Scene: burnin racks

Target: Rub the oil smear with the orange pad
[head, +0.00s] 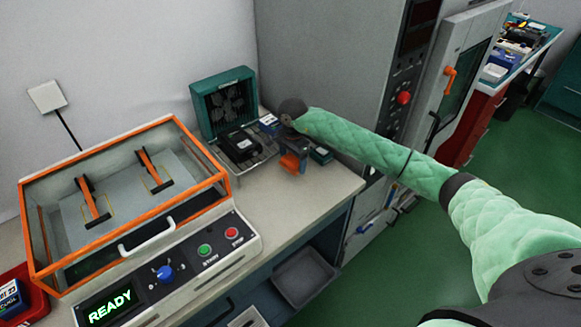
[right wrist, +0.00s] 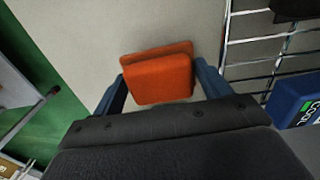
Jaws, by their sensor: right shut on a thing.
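The orange pad (head: 291,163) is at the right part of the bench top, below my right gripper (head: 292,152). In the right wrist view the pad (right wrist: 158,76) sits between the two blue fingers of my right gripper (right wrist: 160,82), which is shut on it. The pad is over the pale bench surface; I cannot tell whether it touches it. I cannot make out the oil smear in either view; the pad or arm may hide it. My left gripper is not in view.
A wire rack (head: 258,163) with black and blue units stands left of the pad, before a teal fan box (head: 224,102). An orange-framed clear-lidded box (head: 125,200) and a READY panel (head: 170,275) are further left. A grey cabinet (head: 330,60) stands behind. The bench front is clear.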

